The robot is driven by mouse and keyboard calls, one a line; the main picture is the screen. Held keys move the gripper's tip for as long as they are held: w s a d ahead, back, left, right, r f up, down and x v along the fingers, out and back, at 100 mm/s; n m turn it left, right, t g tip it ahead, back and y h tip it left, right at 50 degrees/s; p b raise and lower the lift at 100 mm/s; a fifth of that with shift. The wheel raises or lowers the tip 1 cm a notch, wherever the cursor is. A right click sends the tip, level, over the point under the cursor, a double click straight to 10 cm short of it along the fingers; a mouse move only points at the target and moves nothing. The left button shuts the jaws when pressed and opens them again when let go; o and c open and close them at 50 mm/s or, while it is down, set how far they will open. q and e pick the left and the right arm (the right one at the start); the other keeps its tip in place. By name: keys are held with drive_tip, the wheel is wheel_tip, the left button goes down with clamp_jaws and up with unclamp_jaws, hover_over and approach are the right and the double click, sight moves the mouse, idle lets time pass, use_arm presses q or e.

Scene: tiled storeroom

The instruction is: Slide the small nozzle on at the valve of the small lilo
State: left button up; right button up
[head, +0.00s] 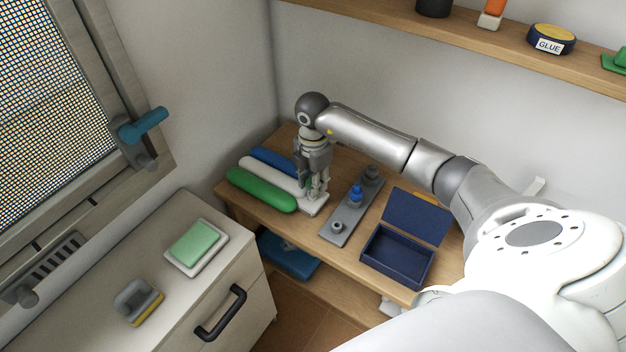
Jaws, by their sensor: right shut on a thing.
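The small lilo (262,190) lies on the wooden table at the back left, with green, white and blue tubes side by side. A pale flat piece (315,207) is at its right end, below my right gripper. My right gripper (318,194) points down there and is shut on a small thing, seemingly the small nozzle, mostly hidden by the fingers. The valve is hidden too, so I cannot tell whether nozzle and valve touch. A grey rack (347,213) beside it carries a blue nozzle (356,194) and grey pieces. My left gripper is out of view.
An open dark blue box (398,257) stands right of the rack. A blue item (288,256) lies on the lower shelf. A cabinet (205,290) at left holds a green block on a white tray (196,248) and a grey-yellow item (138,302). A wall shelf (470,38) runs above.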

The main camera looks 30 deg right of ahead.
drive_tip(key=shift+f+b, duration=0.45)
drive_tip(key=shift+f, duration=0.35)
drive_tip(key=o, duration=1.1)
drive_tip(key=shift+c, duration=0.2)
drive_tip(key=shift+r, duration=0.1)
wheel_tip(320, 180, up, 12)
drive_tip(key=shift+f, duration=0.1)
